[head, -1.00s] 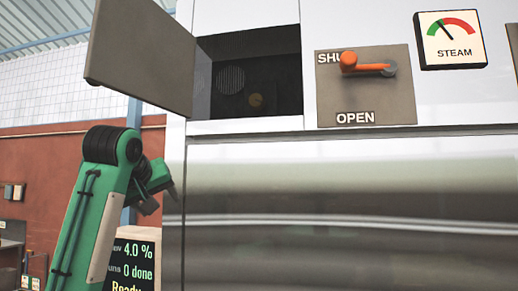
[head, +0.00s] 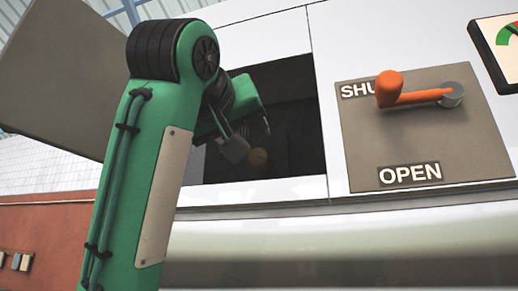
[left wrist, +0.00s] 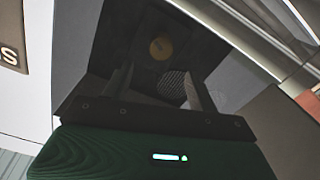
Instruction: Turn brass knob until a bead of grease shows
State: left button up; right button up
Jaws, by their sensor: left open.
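The brass knob (head: 258,158) is a small dull gold disc deep in the dark open recess; in the left wrist view the knob (left wrist: 161,47) lies ahead, beyond the fingertips. My left gripper (head: 238,146) is at the recess, just left of the knob in the head view. In the left wrist view its two fingers (left wrist: 158,75) are apart with nothing between them. They look clear of the knob. No bead of grease can be made out in the dark. My right gripper is in neither current view.
The grey open door (head: 70,75) hangs left of the recess (head: 300,110), partly behind my arm. An orange lever (head: 415,95) sits at SHUT on a grey plate (head: 360,150) to the right. The steam gauge (head: 502,45) is at the right edge.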

aim_at(257, 157)
pick_arm(q)
jog(key=p+x, duration=0.4)
jog(key=x, duration=0.4)
jog(key=shift+w+r, duration=0.1)
jog(key=shift+w, duration=0.05)
jog(key=shift+w+d+p, duration=0.25)
jog(key=shift+w+p, duration=0.15)
jog(key=shift+w, duration=0.2)
jog(key=shift+w+d, duration=0.1)
jog(key=shift+w, duration=0.25)
pick_arm(e)
notch_tip(257, 157, up, 6)
jog(key=w+d, duration=0.1)
jog(key=shift+w+d, duration=0.15)
jog(key=shift+w, duration=0.1)
pick_arm(q)
jog(key=shift+c, duration=0.5)
jog(key=shift+s, duration=0.1)
jog(key=c, duration=0.7)
jog(key=shift+c, duration=0.9)
pick_arm(e)
jog(key=shift+w+a+f, duration=0.1)
jog(key=shift+a, duration=0.35)
pick_arm(q)
jog(key=shift+f+m, duration=0.25)
jog(key=shift+m, duration=0.05)
pick_arm(e)
jog(key=shift+f, duration=0.2)
